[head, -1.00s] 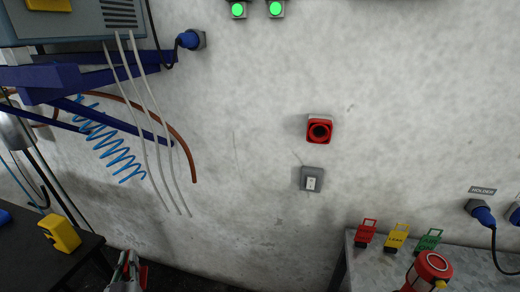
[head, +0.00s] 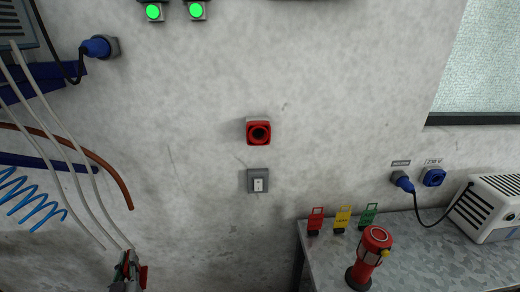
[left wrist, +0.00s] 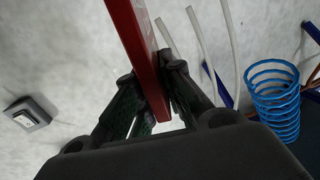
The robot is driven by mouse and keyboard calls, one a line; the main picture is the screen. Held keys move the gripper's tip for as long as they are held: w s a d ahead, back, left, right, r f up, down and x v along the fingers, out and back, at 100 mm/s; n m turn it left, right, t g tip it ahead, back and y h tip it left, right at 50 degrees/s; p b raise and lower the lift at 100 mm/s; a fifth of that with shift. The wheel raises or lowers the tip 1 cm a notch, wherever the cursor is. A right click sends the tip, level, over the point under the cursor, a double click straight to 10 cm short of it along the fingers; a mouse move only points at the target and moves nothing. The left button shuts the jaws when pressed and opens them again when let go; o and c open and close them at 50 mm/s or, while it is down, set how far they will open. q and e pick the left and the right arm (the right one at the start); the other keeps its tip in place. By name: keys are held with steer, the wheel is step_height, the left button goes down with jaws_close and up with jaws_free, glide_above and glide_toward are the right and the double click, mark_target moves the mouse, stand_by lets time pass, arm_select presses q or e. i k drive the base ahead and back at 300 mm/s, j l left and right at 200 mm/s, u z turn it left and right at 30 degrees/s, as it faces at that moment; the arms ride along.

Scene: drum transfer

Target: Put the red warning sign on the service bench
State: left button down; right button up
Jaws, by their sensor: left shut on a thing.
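My left gripper (head: 128,272) is at the bottom left of the head view, in front of the wall. It is shut on a thin red panel, which I take as the red warning sign (head: 143,275). In the left wrist view the red panel (left wrist: 140,50) stands between the two dark fingers (left wrist: 155,100), and only its edge and a narrow face show. A grey metal bench (head: 430,262) is at the lower right, apart from the gripper. I cannot tell from any label whether it is the service bench. My right gripper is not in view.
On the grey bench stand small red (head: 315,221), yellow (head: 342,219) and green (head: 368,216) signs, a red cylinder (head: 368,258) and a white vented box (head: 490,208). Hoses (head: 110,180) hang at the left. The bench's front middle looks clear.

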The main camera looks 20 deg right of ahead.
mark_target(433, 250)
steer(key=j+z, duration=0.1)
steer(key=z, duration=0.3)
steer(key=i+j+z, duration=0.15)
steer(key=z, duration=0.25)
steer(key=j+z, duration=0.15)
steer(key=z, duration=0.3)
steer(key=j+z, duration=0.3)
steer(key=z, duration=0.15)
steer(key=j+z, duration=0.65)
steer(key=z, duration=0.3)
steer(key=k+j+z, duration=0.1)
steer(key=j+z, duration=0.2)
steer(key=z, duration=0.15)
steer(key=k+j+z, duration=0.1)
steer(key=j+z, duration=0.15)
steer(key=z, duration=0.2)
steer(key=i+l+z, duration=0.1)
steer(key=i+l, duration=0.2)
steer(key=l, duration=0.2)
